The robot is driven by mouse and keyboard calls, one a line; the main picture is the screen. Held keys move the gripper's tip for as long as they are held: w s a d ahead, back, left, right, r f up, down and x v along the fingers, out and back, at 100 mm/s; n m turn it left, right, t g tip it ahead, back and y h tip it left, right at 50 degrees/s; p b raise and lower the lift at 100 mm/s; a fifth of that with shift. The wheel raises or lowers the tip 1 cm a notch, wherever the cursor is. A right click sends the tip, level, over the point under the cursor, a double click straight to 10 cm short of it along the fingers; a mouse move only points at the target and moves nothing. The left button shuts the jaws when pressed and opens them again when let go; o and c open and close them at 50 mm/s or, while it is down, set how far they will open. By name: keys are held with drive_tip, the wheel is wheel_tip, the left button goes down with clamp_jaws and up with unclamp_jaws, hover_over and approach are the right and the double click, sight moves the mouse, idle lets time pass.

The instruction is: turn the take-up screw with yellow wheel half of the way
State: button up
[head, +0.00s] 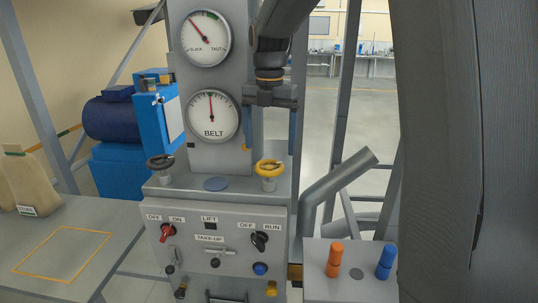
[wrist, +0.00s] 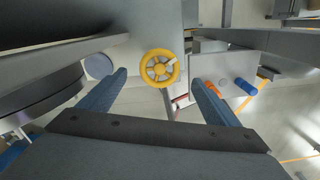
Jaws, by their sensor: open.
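The yellow wheel (head: 269,168) sits on a short post at the right of the grey machine's ledge. My gripper (head: 269,143) is above the wheel, pointing down, open and empty. In the wrist view my gripper's (wrist: 160,78) two blue fingers stand on either side of the wheel, apart from it. The upper dial (head: 206,38), with slack and taut ends, has its needle toward upper left. A take-up label (head: 210,238) is on the front panel.
A black wheel (head: 160,166) stands at the ledge's left. The belt dial (head: 212,116) is behind, needle upright. Below are a red switch (head: 167,232) and a black knob (head: 260,240). Orange (head: 335,259) and blue (head: 385,262) pegs stand right. A slanted grey pipe (head: 340,175) rises nearby.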

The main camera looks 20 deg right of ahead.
sight(269, 165)
drive_tip(key=shift+f+p, duration=0.9)
drive_tip(key=shift+f, duration=1.9)
drive_tip(key=c, duration=1.1)
drive_tip(key=shift+m, duration=0.4)
